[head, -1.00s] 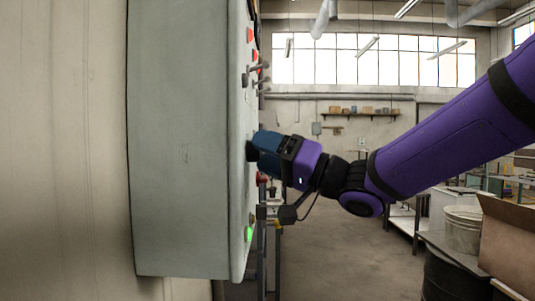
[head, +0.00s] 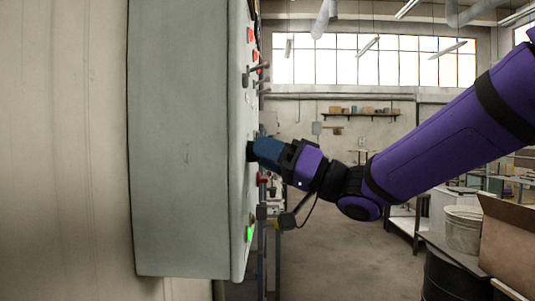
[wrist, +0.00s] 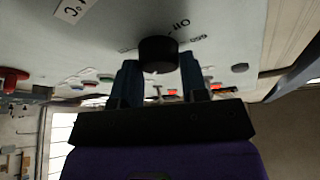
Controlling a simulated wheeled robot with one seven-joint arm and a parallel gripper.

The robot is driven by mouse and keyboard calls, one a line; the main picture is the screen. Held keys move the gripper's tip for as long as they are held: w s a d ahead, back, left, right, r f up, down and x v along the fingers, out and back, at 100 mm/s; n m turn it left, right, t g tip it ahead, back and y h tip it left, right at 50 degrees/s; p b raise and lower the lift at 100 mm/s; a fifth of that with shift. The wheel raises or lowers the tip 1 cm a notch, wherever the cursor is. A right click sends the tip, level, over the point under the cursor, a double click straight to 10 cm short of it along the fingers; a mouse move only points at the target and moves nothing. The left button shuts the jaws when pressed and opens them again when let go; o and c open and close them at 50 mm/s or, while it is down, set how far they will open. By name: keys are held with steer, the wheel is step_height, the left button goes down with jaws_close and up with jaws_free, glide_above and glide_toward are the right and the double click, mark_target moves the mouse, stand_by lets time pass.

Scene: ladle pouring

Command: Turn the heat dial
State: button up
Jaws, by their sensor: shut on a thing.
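The heat dial is a round black knob (wrist: 159,54) on the pale grey face of a control panel, with printed markings around it. In the head view the dial (head: 250,151) shows only as a dark edge on the panel's right face. My gripper (head: 262,150) reaches it from the right. In the wrist view the two blue fingers of my gripper (wrist: 159,68) stand on either side of the knob and are shut on it. The way the dial's pointer faces is hard to read.
The grey control cabinet (head: 185,150) fills the left of the head view. Levers (head: 258,70) and red lights sit above the dial; a red knob (head: 263,179) and a green light (head: 250,233) sit below. A barrel and boxes stand at the right.

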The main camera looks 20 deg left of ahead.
steer(key=n+g+h, duration=0.3)
steer(key=n, duration=0.8)
steer(key=n+g+h, duration=0.2)
steer(key=n+g, duration=0.2)
steer(key=n, duration=0.8)
steer(key=w+n+g+h, duration=0.1)
steer(key=n+g+h, duration=0.2)
steer(key=n, duration=0.8)
steer(key=shift+r+n+g+h, duration=0.2)
steer(key=shift+n+g+h, duration=0.1)
steer(key=shift+g, duration=0.4)
steer(key=o, duration=0.9)
steer(key=v, duration=1)
steer(key=shift+w+d, duration=0.15)
steer(key=shift+d, duration=0.1)
